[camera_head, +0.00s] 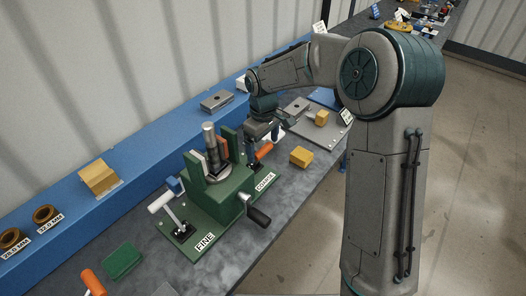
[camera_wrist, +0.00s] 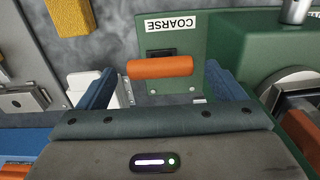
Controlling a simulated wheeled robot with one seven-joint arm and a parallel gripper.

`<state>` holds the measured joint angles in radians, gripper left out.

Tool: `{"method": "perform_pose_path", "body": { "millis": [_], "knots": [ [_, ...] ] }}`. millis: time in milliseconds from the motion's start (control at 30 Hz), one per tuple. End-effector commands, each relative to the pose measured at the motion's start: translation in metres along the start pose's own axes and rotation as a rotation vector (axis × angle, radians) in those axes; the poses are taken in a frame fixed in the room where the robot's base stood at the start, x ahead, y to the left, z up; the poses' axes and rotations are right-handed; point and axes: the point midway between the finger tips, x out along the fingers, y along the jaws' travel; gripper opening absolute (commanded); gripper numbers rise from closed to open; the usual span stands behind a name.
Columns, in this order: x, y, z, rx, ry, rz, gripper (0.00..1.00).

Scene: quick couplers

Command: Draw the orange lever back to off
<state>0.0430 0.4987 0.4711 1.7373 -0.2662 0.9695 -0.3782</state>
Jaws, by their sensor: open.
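The orange lever (camera_head: 264,151) is at the right end of the green fixture (camera_head: 205,196), beside the label COARSE (camera_head: 265,182). In the wrist view the orange lever (camera_wrist: 160,67) lies crosswise between the two blue fingers, with the label COARSE (camera_wrist: 179,23) beyond it. My gripper (camera_wrist: 160,72) is open and empty. In the head view my gripper (camera_head: 267,133) is close to the lever, partly hidden by the arm. I cannot tell how far the fingers are above the lever. The lever's lower part is hidden in the wrist view.
A white-handled lever (camera_head: 163,202) stands by the label FINE (camera_head: 205,241), and a black handle (camera_head: 258,216) sticks out in front. A yellow block (camera_head: 301,157) lies right of the fixture. Another orange handle (camera_head: 93,283) is at lower left. A blue ledge (camera_head: 140,150) runs behind.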

Motion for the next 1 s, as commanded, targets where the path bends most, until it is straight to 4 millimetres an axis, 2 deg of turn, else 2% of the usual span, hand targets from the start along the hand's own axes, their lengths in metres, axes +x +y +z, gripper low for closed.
{"method": "perform_pose_path", "body": {
  "millis": [100,300,633,800,867,1000],
  "knots": [
    [0.019,-0.001,0.001,-0.001,-0.003,-0.002,0.89],
    [0.038,0.000,0.000,0.000,-0.001,0.000,0.89],
    [0.041,0.000,0.000,0.001,0.000,0.001,0.89],
    [0.041,0.000,0.000,0.001,0.000,0.001,0.42],
    [0.041,0.000,0.000,0.001,0.000,0.001,0.26],
    [0.040,0.001,0.001,0.004,-0.005,0.001,0.26]
  ]
}}
